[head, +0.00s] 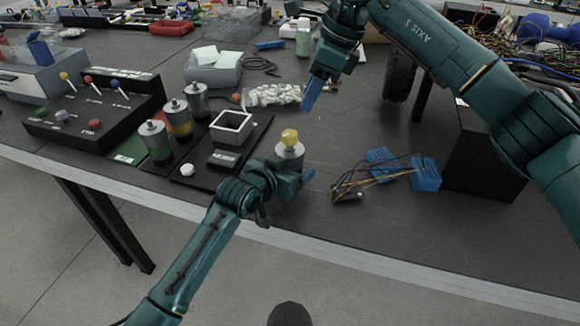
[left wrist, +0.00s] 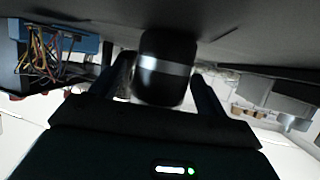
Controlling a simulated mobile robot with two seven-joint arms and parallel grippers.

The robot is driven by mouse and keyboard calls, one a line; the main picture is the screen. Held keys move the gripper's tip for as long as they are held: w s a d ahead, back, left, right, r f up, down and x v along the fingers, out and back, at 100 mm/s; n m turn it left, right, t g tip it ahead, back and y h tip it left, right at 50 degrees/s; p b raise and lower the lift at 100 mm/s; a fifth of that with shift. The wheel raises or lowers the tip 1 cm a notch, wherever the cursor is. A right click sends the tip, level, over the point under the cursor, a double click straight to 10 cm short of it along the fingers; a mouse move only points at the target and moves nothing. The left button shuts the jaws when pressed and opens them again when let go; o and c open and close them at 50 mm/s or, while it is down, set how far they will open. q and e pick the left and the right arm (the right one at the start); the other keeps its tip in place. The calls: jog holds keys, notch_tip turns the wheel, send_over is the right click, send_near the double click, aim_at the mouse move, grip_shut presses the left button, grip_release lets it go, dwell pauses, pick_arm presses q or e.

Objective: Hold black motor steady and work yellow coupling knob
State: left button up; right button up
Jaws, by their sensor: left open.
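The black motor (head: 289,156) stands near the table's front edge, with a pale grey top and the yellow coupling knob (head: 290,137) on it. My left gripper (head: 297,178) is low at the motor's near side and hides its lower body. In the left wrist view a black cylinder with a silver band, which looks like the motor (left wrist: 166,66), is between my left gripper's open fingers (left wrist: 162,88). The knob does not show there. My right gripper (head: 311,94) is higher, behind and right of the knob, pointing down, apart from it. Its finger gap does not show.
Three motors (head: 179,118) stand on a black board left of the motor, beside a square grey-rimmed box (head: 231,127). White pieces (head: 274,95) lie behind. Blue blocks with wires (head: 424,174) lie to the right. A lever panel (head: 95,110) is at left.

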pick_arm(q)
jog(key=shift+c, duration=0.2)
grip_shut()
dwell(0.6)
dwell(0.9)
